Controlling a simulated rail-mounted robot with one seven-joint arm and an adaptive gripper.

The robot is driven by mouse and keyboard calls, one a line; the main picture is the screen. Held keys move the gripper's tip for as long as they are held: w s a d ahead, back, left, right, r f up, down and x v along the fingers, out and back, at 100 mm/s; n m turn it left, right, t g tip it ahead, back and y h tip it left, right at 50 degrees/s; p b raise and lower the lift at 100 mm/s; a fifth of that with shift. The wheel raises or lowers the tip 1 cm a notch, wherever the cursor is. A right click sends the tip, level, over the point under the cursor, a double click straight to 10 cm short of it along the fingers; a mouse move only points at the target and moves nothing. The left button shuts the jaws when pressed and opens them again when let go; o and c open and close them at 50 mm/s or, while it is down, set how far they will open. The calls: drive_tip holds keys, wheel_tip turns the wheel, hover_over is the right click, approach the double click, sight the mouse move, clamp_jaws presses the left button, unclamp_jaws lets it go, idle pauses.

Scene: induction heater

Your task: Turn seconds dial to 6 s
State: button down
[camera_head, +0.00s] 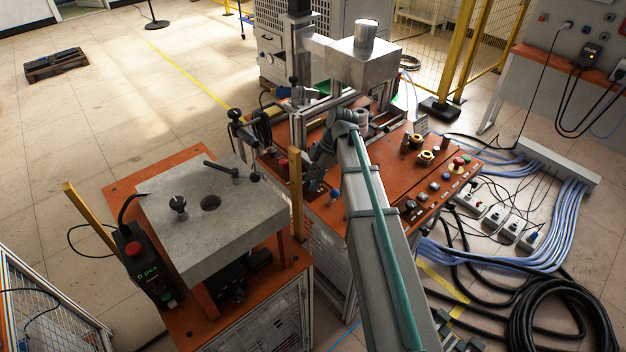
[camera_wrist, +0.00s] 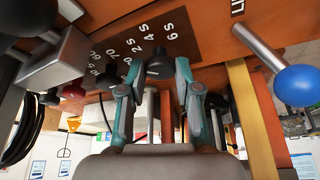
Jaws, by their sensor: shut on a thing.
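The seconds dial (camera_wrist: 158,66) is a small black knob on a dark plate, beside printed marks including 2S, 4S and 6S (camera_wrist: 170,27). My gripper (camera_wrist: 156,74) is at the dial in the wrist view, one teal fingertip on each side, shut on it. Which mark the dial points to cannot be told. In the head view my gripper (camera_head: 316,180) is at the left side of the orange machine table (camera_head: 385,165), partly hidden by my arm. The dial is hidden there.
Left of the dial are another black knob (camera_wrist: 109,77) and a red button (camera_wrist: 72,91). A lever with a blue ball (camera_wrist: 298,86) and a yellow post (camera_wrist: 250,115) stand close on the right. A grey block table (camera_head: 205,225) is at left in the head view.

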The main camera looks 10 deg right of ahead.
drive_tip(key=shift+m, duration=0.3)
drive_tip(key=m+b, duration=0.1)
drive_tip(key=m+t+b, duration=0.1)
drive_tip(key=m, duration=0.1)
drive_tip(key=shift+s+f+t, duration=0.1)
drive_tip(key=shift+s+t, duration=0.1)
drive_tip(key=shift+t, duration=0.1)
drive_tip(key=m, duration=0.2)
drive_tip(key=m+t+b, duration=0.1)
drive_tip(key=m, duration=0.2)
drive_tip(key=shift+s+a+t+h, duration=0.1)
drive_tip(key=shift+a+t+h, duration=0.05)
drive_tip(key=shift+t+h, duration=0.2)
drive_tip(key=m, duration=0.2)
drive_tip(key=m+t+h, duration=0.1)
drive_tip(key=m, duration=0.1)
drive_tip(key=shift+h+b, duration=0.25)
drive_tip(key=shift+b, duration=0.15)
drive_tip(key=m+h, duration=0.1)
drive_tip(key=m, duration=0.4)
drive_tip(key=shift+a+t+h, duration=0.15)
drive_tip(key=shift+t+h, duration=0.2)
drive_tip(key=shift+h, duration=0.05)
drive_tip(key=shift+m, duration=0.3)
drive_tip(key=c, duration=0.8)
unclamp_jaws()
